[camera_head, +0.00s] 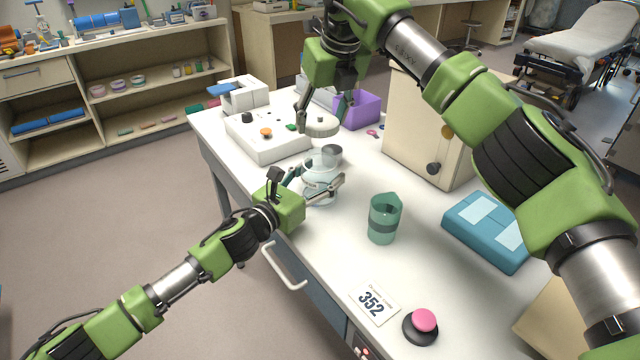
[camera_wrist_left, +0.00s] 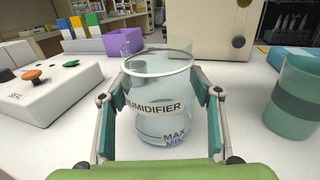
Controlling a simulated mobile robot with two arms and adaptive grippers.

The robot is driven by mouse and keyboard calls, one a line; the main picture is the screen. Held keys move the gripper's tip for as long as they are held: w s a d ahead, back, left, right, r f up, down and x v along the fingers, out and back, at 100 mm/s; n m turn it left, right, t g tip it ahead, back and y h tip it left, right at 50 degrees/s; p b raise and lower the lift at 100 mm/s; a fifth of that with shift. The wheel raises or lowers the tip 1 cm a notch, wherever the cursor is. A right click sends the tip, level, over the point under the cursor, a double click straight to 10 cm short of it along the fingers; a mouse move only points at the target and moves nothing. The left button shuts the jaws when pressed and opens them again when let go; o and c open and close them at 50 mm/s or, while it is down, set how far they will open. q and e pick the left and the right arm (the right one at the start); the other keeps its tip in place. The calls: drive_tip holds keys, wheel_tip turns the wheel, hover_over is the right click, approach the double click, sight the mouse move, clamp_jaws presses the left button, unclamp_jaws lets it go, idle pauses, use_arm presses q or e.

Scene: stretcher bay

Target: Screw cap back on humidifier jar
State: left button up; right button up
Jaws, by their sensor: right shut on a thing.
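The clear humidifier jar (camera_head: 319,190) stands on the white worktop, upright. In the left wrist view the jar (camera_wrist_left: 160,125) shows a HUMIDIFIER label, MAX and MIN marks and an uncovered round rim. My left gripper (camera_head: 316,183) has one finger on each side of the jar; the left wrist view shows its pads close to the glass, and I cannot tell whether they press on it. My right gripper (camera_head: 322,119) is above and behind the jar, shut on a pale round cap (camera_head: 321,128). The cap is held up, apart from the rim.
A white control box (camera_head: 268,140) with knobs is left of the jar, a purple bin (camera_head: 360,110) behind. A green cup (camera_head: 384,220) stands to the right, near a blue case (camera_head: 488,230). A pink button (camera_head: 424,320) and a 352 card (camera_head: 373,303) lie at the front.

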sight(319, 149)
use_arm(q)
drive_tip(key=shift+c, duration=0.3)
use_arm(e)
drive_tip(key=shift+f, duration=2.45)
drive_tip(key=shift+f, duration=0.1)
drive_tip(key=shift+f, duration=0.75)
drive_tip(key=shift+f, duration=0.6)
use_arm(q)
clamp_jaws()
use_arm(e)
drive_tip(key=m, duration=0.1)
drive_tip(key=m+h, duration=0.1)
drive_tip(key=m, duration=0.2)
drive_tip(key=shift+a+t+h, duration=0.3)
drive_tip(key=m+h, duration=0.1)
drive_tip(key=m, duration=0.2)
drive_tip(key=m+h, duration=0.1)
drive_tip(key=m, duration=0.1)
drive_tip(key=shift+a+m, duration=0.15)
drive_tip(key=shift+m, duration=0.25)
